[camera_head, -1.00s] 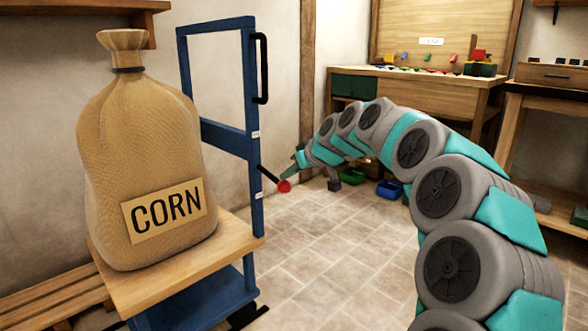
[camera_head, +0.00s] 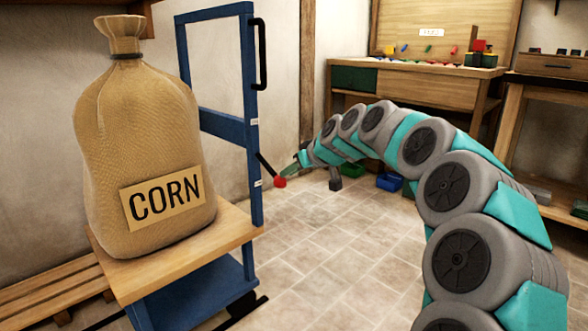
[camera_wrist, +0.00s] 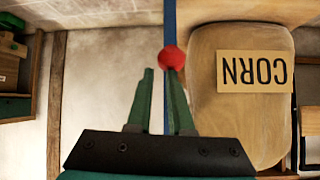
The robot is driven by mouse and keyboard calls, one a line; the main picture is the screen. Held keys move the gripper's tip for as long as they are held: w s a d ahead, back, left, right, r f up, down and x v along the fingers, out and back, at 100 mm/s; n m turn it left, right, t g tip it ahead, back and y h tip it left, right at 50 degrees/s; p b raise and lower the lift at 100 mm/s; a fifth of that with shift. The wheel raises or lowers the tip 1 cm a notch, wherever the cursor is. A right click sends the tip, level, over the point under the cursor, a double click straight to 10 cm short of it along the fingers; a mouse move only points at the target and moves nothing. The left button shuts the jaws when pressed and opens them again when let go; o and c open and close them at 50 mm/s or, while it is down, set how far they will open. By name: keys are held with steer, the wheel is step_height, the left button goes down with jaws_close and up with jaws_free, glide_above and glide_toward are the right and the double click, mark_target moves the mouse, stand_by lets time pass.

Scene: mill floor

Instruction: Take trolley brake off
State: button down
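The blue trolley (camera_head: 253,170) stands left of centre, with its tall frame facing me. Its brake lever is a short black rod (camera_head: 267,164) with a red knob (camera_head: 280,182), slanting down and right from the frame post. My gripper (camera_head: 293,171) is at the knob's upper right. In the wrist view, two green fingers stand apart with a gap between their tips (camera_wrist: 161,70). The red knob (camera_wrist: 172,57) is at the right fingertip, seemingly just beyond it; whether they touch is unclear. Nothing is held between the fingers.
A corn sack (camera_head: 140,140) stands on the trolley's wooden deck (camera_head: 190,262). A slatted wooden pallet (camera_head: 60,285) is at left. A workbench (camera_head: 430,78) stands at the back, with a blue bin (camera_head: 389,182) and a green bin (camera_head: 353,171) on the floor. The tiled floor right of the trolley is clear.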

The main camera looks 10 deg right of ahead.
steer(key=f, duration=0.3)
steer(key=shift+s+a+f+g, duration=0.1)
steer(key=shift+s+f+g, duration=0.2)
steer(key=shift+f+g, duration=0.1)
steer(key=shift+r, duration=0.1)
step_height(320, 180, up, 6)
steer(key=p, duration=0.2)
steer(key=s+d+f, duration=0.1)
steer(key=s+d, duration=0.5)
steer(key=s, duration=0.1)
steer(key=shift+t, duration=0.4)
